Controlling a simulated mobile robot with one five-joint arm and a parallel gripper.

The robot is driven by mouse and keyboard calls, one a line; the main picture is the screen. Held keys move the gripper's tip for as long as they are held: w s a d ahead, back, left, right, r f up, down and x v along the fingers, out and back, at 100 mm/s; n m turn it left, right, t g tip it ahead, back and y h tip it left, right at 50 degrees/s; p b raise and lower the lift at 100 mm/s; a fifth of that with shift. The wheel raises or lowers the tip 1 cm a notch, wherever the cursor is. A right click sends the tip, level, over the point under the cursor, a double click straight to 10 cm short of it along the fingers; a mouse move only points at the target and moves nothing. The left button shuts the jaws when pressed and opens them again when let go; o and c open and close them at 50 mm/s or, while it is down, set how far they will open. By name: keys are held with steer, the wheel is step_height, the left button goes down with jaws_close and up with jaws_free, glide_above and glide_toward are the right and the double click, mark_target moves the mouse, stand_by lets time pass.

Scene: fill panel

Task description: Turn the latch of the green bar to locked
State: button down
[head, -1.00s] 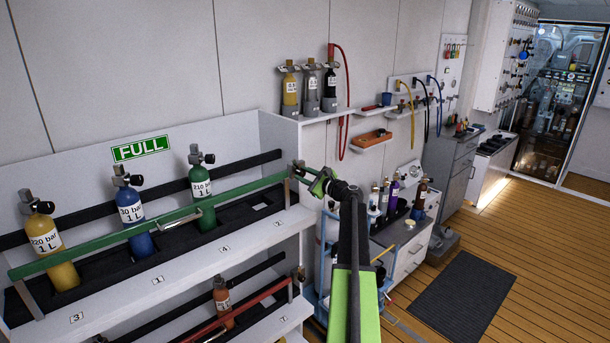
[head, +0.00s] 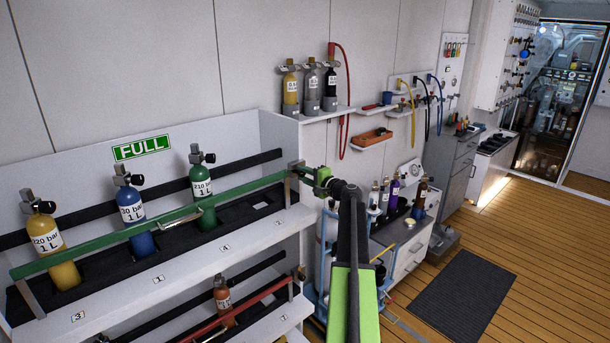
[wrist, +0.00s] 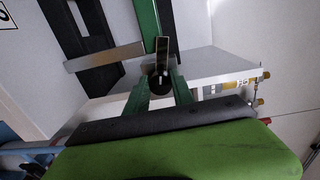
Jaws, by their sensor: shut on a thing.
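The green bar (head: 150,228) runs across the front of the upper rack, in front of a yellow, a blue and a green cylinder. Its latch (head: 296,167) is at the bar's right end, partly hidden by my gripper (head: 308,173). In the wrist view the latch (wrist: 161,52) is a small metallic plate over a dark round knob, with its long side roughly in line with the green bar (wrist: 146,18). My gripper's green fingers (wrist: 159,86) are shut on the latch from both sides. The exact contact is partly hidden.
A metal bracket (wrist: 105,57) crosses behind the bar close to the latch. A lower shelf has a red bar (head: 235,318) and an orange-brown cylinder (head: 222,291). A blue trolley (head: 325,255) stands below my arm. The wooden floor (head: 540,255) at right is open.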

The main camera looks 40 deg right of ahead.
steer(key=shift+n, duration=1.5)
steer(key=c, duration=1.1)
jaws_free()
steer(key=s+a, duration=0.1)
steer(key=s, duration=1.6)
steer(key=shift+s+r+p, duration=0.2)
steer(key=shift+r+p, duration=0.15)
steer(key=shift+a, duration=0.2)
